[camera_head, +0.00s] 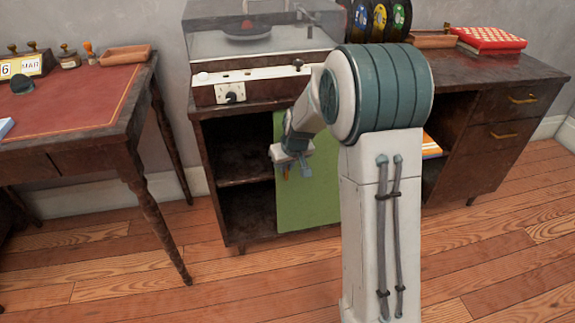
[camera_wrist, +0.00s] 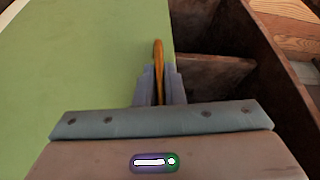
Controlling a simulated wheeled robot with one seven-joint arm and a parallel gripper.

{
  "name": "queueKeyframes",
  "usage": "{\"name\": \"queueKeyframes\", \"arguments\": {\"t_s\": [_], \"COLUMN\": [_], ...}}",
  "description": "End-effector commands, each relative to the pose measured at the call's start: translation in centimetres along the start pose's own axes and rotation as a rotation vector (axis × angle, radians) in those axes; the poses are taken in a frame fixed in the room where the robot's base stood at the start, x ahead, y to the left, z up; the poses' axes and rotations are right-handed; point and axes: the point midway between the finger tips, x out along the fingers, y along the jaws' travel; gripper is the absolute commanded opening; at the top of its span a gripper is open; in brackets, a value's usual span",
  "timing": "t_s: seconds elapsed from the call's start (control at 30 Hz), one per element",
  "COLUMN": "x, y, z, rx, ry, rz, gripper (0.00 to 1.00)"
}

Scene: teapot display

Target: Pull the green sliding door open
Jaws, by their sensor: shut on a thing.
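The green sliding door (camera_head: 308,188) stands in the front of the dark wooden cabinet (camera_head: 234,128). To its left, the cabinet's left compartment shows open and dark, with a shelf. My arm hides part of the door's right side. My gripper (camera_head: 287,171) is at the door's left edge, at mid height. In the wrist view the green door (camera_wrist: 75,60) fills the left side. An orange-brown handle (camera_wrist: 158,65) stands at its edge, between the two fingers of my gripper (camera_wrist: 159,90), which are shut on it.
A record player (camera_head: 262,40) under a clear cover stands on the cabinet. Drawers (camera_head: 512,110) are at its right end. A desk (camera_head: 75,105) with a red top stands at left. The wooden floor between desk and cabinet is clear.

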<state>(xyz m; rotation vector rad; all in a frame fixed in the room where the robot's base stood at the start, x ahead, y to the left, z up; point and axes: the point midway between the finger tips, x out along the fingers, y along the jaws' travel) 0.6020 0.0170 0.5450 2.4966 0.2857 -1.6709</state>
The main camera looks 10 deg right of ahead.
Motion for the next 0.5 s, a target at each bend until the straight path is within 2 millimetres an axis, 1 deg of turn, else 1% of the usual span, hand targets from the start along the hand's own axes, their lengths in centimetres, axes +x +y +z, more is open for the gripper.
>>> {"name": "queueKeyframes", "arguments": {"t_s": [0.13,0.2,0.23,0.5], "x": [-0.02,-0.02,-0.02,-0.06], "y": [0.18,0.23,0.24,0.22], "z": [-0.09,-0.07,-0.07,-0.03], "rx": [0.003,0.004,0.004,0.004], "ry": [0.004,0.004,0.004,0.002], "rz": [0.003,0.003,0.003,0.002], "gripper": [0.00,0.23,0.31,0.31]}}
